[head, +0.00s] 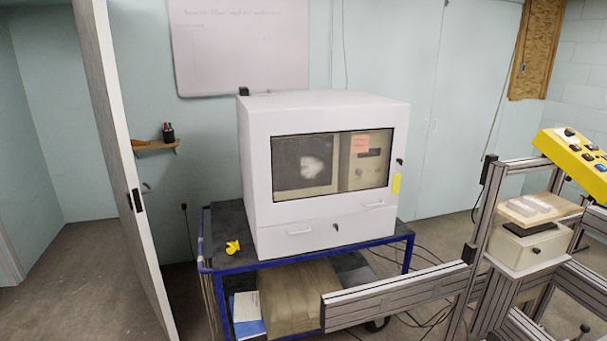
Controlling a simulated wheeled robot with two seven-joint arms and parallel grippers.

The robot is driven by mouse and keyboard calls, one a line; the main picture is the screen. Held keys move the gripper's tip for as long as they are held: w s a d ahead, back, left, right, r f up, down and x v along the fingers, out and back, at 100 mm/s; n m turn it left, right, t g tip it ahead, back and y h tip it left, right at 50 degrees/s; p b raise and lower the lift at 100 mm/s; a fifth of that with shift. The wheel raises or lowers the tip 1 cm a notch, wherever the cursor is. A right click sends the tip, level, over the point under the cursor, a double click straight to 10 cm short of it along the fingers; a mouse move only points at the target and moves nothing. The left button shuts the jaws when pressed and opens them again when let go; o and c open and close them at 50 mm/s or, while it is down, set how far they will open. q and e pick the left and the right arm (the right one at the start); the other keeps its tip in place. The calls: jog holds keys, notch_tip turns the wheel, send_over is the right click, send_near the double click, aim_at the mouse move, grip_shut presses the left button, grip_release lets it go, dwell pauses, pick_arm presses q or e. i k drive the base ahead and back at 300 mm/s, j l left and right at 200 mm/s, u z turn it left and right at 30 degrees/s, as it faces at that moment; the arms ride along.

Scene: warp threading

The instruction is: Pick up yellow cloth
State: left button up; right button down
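A small bright yellow crumpled thing (233,247), which looks like the yellow cloth, lies on the dark top of the blue-framed cart (207,267), left of a white cabinet. It is too small to make out its folds. Neither of my grippers is in the head view.
The white cabinet (324,112) with a dark window fills most of the cart top. An aluminium frame (395,288) crosses the right foreground, with a yellow control box (570,160) above it. A door edge (125,170) stands at the left. Cables lie on the floor.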

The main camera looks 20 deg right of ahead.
aim_at(233, 247)
jog(key=i+l, duration=0.8)
jog(key=l, duration=0.15)
